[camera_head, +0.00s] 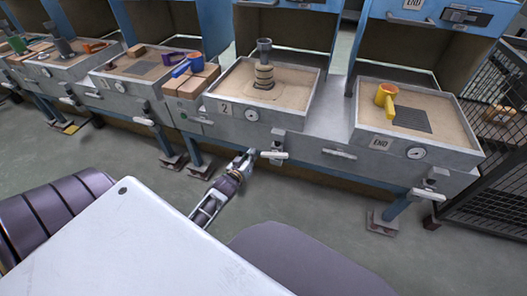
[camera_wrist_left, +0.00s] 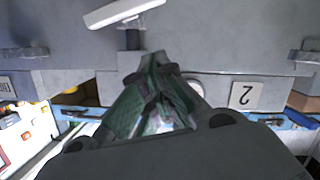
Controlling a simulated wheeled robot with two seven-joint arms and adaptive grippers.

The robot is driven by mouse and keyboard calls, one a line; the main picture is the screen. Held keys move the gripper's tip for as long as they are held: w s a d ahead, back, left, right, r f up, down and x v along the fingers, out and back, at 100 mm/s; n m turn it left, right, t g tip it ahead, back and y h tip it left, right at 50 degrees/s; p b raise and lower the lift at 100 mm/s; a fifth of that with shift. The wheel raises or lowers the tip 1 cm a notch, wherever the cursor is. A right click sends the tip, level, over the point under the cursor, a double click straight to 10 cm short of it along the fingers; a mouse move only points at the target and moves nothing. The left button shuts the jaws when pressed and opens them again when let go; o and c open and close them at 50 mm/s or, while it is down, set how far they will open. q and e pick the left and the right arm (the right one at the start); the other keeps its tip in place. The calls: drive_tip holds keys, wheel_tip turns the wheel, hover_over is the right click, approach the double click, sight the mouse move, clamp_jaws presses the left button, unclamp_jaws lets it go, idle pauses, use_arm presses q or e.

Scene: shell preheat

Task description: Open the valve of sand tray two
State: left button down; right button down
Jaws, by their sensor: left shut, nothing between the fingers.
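Sand tray two (camera_head: 222,107) is a grey box of sand with a "2" plate (camera_head: 226,109) and a round gauge (camera_head: 251,115) on its front. Its valve (camera_head: 274,155) hangs below the front, with a pale lever lying roughly level. My left gripper (camera_head: 250,155) is just left of the valve lever, fingers together and empty. In the left wrist view, upside down, the closed fingertips (camera_wrist_left: 158,62) are near the valve's dark stem, with the white lever (camera_wrist_left: 124,12) beyond them. I cannot tell if they touch. My right gripper does not show.
A weight-like metal piece on stacked rings (camera_head: 264,72) stands in tray two. Open floor lies in front.

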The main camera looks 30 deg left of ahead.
sight(275, 155)
use_arm(q)
drive_tip(key=shift+w, duration=0.2)
idle(0.4)
